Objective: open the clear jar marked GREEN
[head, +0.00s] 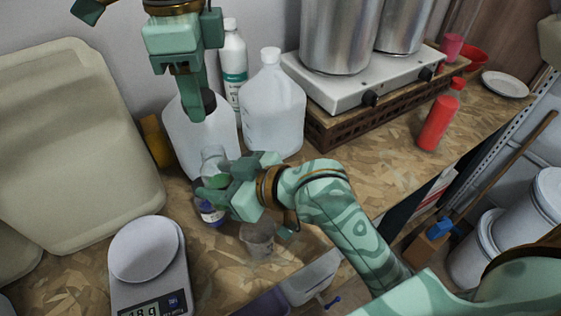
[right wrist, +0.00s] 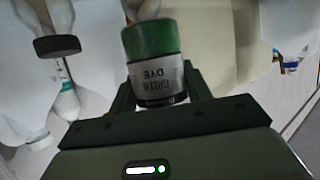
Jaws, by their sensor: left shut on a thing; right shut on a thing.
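The jar marked GREEN DYE (right wrist: 152,68) is in the right wrist view, upside down in that picture, with green contents and a white label. My right gripper (right wrist: 155,88) is shut on it; the gripper also shows in the head view (head: 218,183), where it hides most of the jar. A dark band shows at the label's lower picture edge; I cannot tell whether it is a lid. My left gripper (head: 197,105) is above and behind the jar, apart from it, pointing down and shut on a dark round lid (head: 209,101), partly hidden by the fingers.
A clear jar (head: 213,155) and a purple-labelled jar (head: 212,215) stand close to my right gripper. Two jugs, one here (head: 272,112), stand behind. A cup (head: 258,240) and a scale (head: 148,265) are in front. A hotplate (head: 345,95) is behind right; bench beside the red bottle (head: 440,118) is clear.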

